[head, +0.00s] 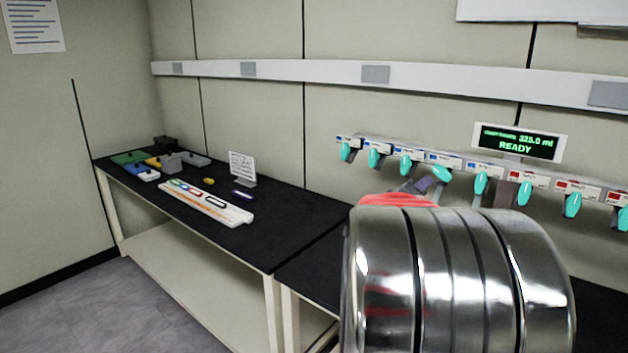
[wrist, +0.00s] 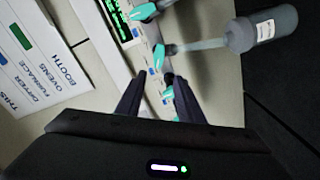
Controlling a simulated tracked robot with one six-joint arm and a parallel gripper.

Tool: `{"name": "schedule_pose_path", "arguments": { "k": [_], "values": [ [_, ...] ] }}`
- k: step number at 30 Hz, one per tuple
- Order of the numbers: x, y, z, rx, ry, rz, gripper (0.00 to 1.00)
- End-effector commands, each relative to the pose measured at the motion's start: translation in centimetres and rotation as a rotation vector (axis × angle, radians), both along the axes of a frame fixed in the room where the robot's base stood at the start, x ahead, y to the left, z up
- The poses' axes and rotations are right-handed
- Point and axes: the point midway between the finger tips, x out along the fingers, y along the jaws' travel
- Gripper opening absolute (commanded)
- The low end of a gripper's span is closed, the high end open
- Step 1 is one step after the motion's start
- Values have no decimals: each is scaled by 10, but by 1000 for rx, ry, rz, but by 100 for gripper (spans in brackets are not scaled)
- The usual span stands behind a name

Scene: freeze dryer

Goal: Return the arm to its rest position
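My arm's large metal links fill the lower right of the head view, and its far end is mostly hidden behind them. In the wrist view my gripper (wrist: 157,93) shows two dark fingers spread apart, with nothing held between them. Beyond the fingertips is a row of teal valves, one teal valve (wrist: 168,97) showing in the gap; I cannot tell whether a finger touches it. In the head view the valve row (head: 405,165) runs along the wall behind my arm.
A grey bottle (wrist: 262,30) with a tube is by the valves. A display (head: 518,142) reads READY. The black bench (head: 285,225) on the left holds a white rack (head: 205,203), a small sign (head: 242,166) and several coloured blocks. The floor (head: 110,310) at lower left is clear.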

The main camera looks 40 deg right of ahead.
Motion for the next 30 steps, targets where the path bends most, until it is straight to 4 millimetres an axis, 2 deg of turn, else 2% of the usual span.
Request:
{"name": "schedule_pose_path", "arguments": {
  "k": [11,16,19,23,26,30],
  "values": [
    [1,0,-2,14,-44,5,34],
    [20,5,-21,117,-176,77,34],
    [40,16,-46,233,-258,148,34],
    [60,41,-79,408,-347,227,34],
    [75,71,-99,547,-401,282,34],
    [95,127,-121,747,-443,346,34]
  ]
}}
